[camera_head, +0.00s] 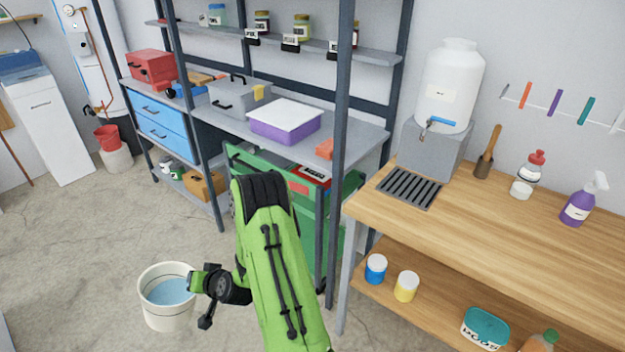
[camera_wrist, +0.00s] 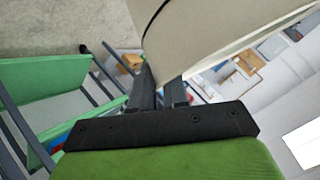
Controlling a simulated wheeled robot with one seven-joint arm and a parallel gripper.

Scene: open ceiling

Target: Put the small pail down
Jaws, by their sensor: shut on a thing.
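The small pail (camera_head: 167,312) is off-white and holds blue water (camera_head: 170,292). It is upright at the lower left in the head view. My gripper (camera_head: 194,283) is shut on its right side near the rim. In the wrist view the pail's pale wall (camera_wrist: 225,35) fills the upper middle, and my gripper's dark fingers (camera_wrist: 163,90) meet it. The pail's underside is hidden, and I cannot tell whether it touches the floor.
Bare concrete floor (camera_head: 90,250) surrounds the pail on the left. A green cart (camera_head: 270,165) and a metal shelf (camera_head: 270,130) stand behind my arm. A wooden counter (camera_head: 520,240) with a water dispenser (camera_head: 446,85) is at the right.

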